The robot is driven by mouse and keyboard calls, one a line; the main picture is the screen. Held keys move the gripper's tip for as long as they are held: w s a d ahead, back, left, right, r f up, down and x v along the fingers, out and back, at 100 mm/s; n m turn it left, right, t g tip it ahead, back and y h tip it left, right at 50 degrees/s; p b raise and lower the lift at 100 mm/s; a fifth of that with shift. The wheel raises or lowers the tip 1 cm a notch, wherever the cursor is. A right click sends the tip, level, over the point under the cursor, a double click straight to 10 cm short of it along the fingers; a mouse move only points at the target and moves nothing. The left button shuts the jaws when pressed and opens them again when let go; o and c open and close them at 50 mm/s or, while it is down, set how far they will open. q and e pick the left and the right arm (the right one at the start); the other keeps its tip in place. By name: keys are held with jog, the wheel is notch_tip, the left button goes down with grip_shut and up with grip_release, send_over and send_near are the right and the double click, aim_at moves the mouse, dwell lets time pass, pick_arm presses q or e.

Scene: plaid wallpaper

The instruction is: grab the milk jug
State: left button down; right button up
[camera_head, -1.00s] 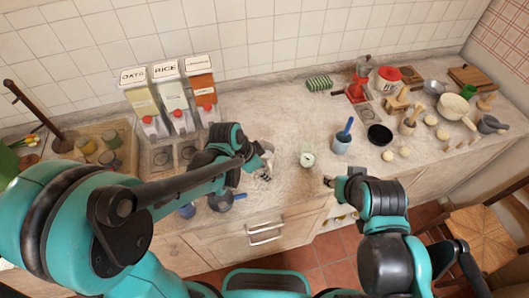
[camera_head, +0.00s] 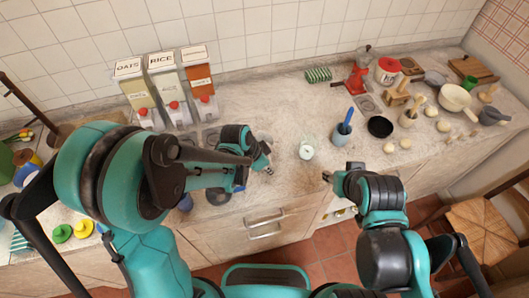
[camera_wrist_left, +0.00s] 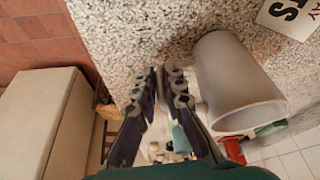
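A pale grey-white jug (camera_wrist_left: 235,85) stands close by my left gripper in the left wrist view, its open rim toward the bottom of that picture. It looks empty. My left gripper (camera_wrist_left: 163,75) has its two fingers a narrow gap apart, with nothing seen between them; the jug is beside them, not between them. In the head view my left gripper (camera_head: 268,161) is low over the counter, and the grey jug cannot be made out clearly behind it. My right gripper (camera_head: 327,177) is at the counter's front edge; its fingers are too small to judge.
A clear vessel with white contents (camera_head: 306,151) stands right of my left gripper. A cup with a blue tool (camera_head: 340,138) and a black bowl (camera_head: 380,128) are farther right. Dispensers (camera_head: 165,90) stand at the back left. The middle back counter (camera_head: 265,105) is clear.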

pick_arm(q)
jog(key=shift+r, duration=0.1)
dwell(0.3)
jog(key=shift+r+p, duration=0.3)
jog(key=shift+r, duration=0.35)
jog(key=s+d+r+p, duration=0.3)
jog(key=s+d+r, duration=0.2)
jog(key=d+r, duration=0.4)
jog(key=shift+s+d+r, duration=0.25)
jog(key=shift+s+d, duration=0.1)
jog(key=shift+d, duration=0.15)
dwell(1.1)
